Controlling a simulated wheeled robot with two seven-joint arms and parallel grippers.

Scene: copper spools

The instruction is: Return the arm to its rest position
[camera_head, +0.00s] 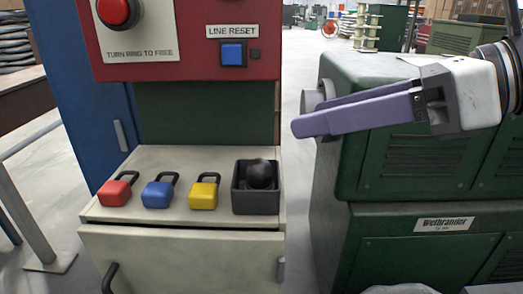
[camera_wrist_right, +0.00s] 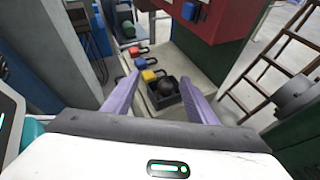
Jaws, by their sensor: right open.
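My right gripper (camera_head: 318,118) comes in from the right in the head view, with purple fingers in front of the green machine. It is empty and held above and to the right of the cabinet top. In the right wrist view its two fingers (camera_wrist_right: 165,98) stand wide apart, with nothing between them in their grip. My left gripper is in neither view.
A cream cabinet (camera_head: 180,250) bears red (camera_head: 116,190), blue (camera_head: 158,191) and yellow (camera_head: 204,192) padlocks and a dark bin (camera_head: 256,202) holding a black ball (camera_head: 260,173). Above is a red panel (camera_head: 210,30) with buttons. A green machine (camera_head: 420,165) stands right.

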